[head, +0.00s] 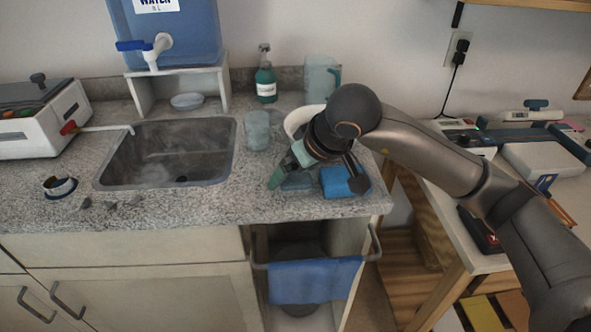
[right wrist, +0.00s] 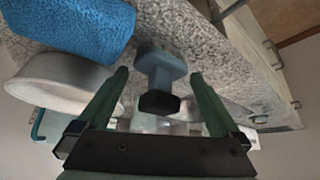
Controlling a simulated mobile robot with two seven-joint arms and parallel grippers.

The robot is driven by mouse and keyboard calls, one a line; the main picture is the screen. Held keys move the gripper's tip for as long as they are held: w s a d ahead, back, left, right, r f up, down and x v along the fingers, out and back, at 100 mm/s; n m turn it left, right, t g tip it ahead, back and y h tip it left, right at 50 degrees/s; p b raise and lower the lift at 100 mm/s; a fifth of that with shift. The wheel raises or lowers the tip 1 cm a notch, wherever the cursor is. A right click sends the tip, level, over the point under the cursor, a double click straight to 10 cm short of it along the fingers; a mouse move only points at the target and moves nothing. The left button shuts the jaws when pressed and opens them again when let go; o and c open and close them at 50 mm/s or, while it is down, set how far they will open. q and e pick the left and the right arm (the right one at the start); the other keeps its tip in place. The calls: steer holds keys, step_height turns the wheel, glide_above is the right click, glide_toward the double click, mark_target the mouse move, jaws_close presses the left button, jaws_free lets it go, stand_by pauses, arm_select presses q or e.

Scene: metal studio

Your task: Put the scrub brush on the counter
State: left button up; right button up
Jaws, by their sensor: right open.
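What looks like the scrub brush, a small blue-grey piece with a black end, shows in the right wrist view (right wrist: 160,72) on the speckled counter (head: 240,200). It lies between the two green fingers of my right gripper (right wrist: 163,82), which are apart, with gaps on both sides. In the head view my right gripper (head: 312,180) points down over the front right part of the counter, and its wrist hides much of that spot. A blue-grey part, likely the brush, shows below it (head: 298,183). My left gripper is not in view.
A folded blue cloth or sponge (head: 340,182) lies right beside the gripper, and a white bowl (head: 296,122) stands behind it. A cup (head: 257,130), a soap bottle (head: 265,82) and a clear pitcher (head: 320,80) are nearby.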

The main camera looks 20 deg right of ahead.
steer(key=shift+r, duration=0.25)
steer(key=p+v, duration=0.1)
steer(key=v, duration=1.1)
